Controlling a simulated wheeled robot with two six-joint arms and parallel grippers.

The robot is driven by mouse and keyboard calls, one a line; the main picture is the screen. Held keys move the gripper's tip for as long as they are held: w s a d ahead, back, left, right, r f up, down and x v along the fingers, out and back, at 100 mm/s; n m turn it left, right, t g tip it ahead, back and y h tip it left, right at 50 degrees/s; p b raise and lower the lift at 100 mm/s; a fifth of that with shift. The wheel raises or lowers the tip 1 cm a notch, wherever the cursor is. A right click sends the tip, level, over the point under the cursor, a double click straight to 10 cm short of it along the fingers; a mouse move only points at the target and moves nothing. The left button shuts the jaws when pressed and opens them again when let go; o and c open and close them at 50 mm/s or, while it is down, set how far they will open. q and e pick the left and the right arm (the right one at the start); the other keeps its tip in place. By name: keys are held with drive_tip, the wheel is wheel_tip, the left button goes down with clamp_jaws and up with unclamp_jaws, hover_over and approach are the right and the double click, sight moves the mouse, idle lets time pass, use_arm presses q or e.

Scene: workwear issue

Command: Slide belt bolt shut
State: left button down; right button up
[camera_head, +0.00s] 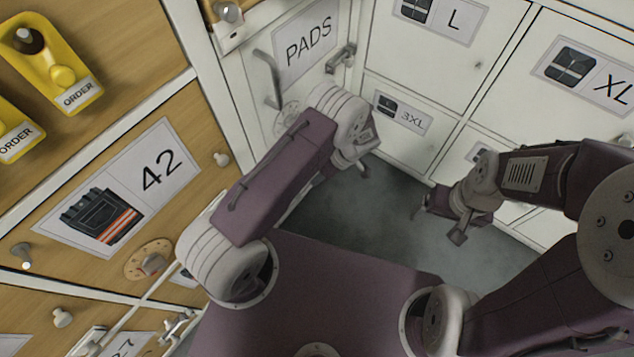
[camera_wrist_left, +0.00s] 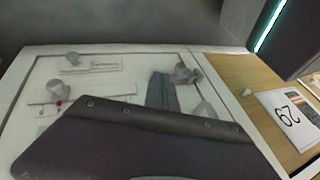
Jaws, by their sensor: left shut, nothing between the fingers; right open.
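No label reading belt is visible, so I cannot tell which fitting is the belt bolt. A metal bolt-like fitting (camera_head: 341,58) sits at the right edge of the white PADS door (camera_head: 262,75). In the left wrist view, a white panel (camera_wrist_left: 125,88) carries knobbed fittings, one (camera_wrist_left: 58,92) with a red dot beside it. My left gripper (camera_head: 365,170) is shut and empty, in front of the white fronts below the PADS door, apart from that fitting. My right gripper (camera_head: 438,225) is open and empty above the grey floor.
White drawer fronts marked L, XL and 3XL (camera_head: 403,113) stand at the back right. A wooden front marked 42 (camera_head: 120,185) with a round dial (camera_head: 150,260) is at the left. Yellow ORDER holders (camera_head: 52,65) are at the upper left. Grey floor (camera_head: 375,215) is clear.

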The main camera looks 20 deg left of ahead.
use_arm(q)
drive_tip(key=s+p+v, duration=0.1)
drive_tip(key=p+v, duration=0.2)
drive_tip(key=v, duration=0.5)
drive_tip(key=shift+w+a+r, duration=0.25)
drive_tip(key=shift+w, duration=0.05)
use_arm(e)
drive_tip(key=r, duration=0.5)
drive_tip(key=shift+s+a, duration=0.25)
drive_tip(key=shift+a, duration=0.1)
